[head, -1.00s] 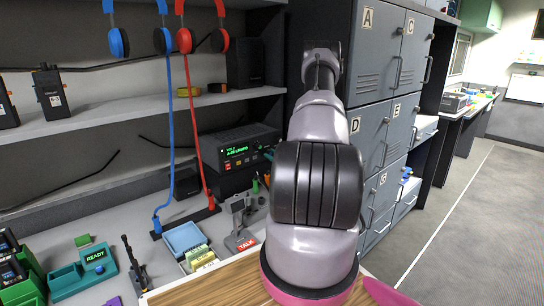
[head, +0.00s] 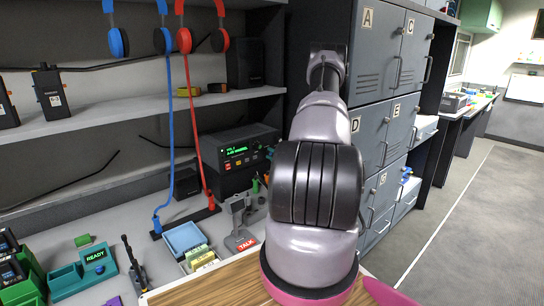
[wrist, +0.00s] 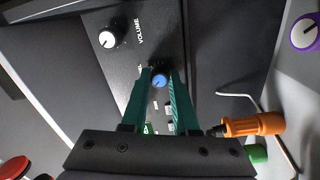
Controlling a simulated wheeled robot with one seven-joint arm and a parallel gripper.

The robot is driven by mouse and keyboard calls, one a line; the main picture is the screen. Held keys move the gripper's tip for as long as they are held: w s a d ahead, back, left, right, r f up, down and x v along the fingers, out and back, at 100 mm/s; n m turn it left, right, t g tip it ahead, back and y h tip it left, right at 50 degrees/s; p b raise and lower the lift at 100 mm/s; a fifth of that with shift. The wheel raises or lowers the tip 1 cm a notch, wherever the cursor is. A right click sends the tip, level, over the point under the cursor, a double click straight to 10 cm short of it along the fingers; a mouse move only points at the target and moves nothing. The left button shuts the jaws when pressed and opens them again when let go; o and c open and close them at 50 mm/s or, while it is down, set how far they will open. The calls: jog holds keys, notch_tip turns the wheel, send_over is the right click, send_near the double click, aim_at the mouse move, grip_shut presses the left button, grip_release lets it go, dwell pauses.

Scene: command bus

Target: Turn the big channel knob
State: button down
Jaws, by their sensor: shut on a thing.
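The radio unit (head: 236,158) with the green-lit display stands on the bench below the shelf in the head view. In the wrist view its dark front panel shows a blue-faced knob (wrist: 159,81) with a light pointer mark. My gripper (wrist: 162,73) has its two teal fingers on either side of this knob, closed on it. The label beside it is mostly hidden by a finger; only its end shows. A white-faced knob (wrist: 107,40) labelled VOLUME sits apart, to the upper left. In the head view my arm hides the gripper.
An orange-handled screwdriver (wrist: 255,125) and a green-ended tool (wrist: 257,154) lie close to the right finger. A purple knob (wrist: 304,32) is at the far right. In the head view, a TALK stand (head: 240,238) and grey lockers (head: 380,120) flank my arm.

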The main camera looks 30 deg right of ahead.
jog(key=n, duration=0.9)
jog(key=shift+n+y, duration=0.3)
jog(key=shift+n, duration=0.1)
dwell(0.4)
jog(key=c, duration=0.7)
grip_release()
jog(key=shift+s, duration=0.1)
jog(key=s, duration=0.3)
jog(key=s+d, duration=0.1)
jog(key=s, duration=0.6)
jog(key=shift+s+d+f, duration=0.2)
jog(key=shift+s+d, duration=0.05)
jog(key=shift+d, duration=0.05)
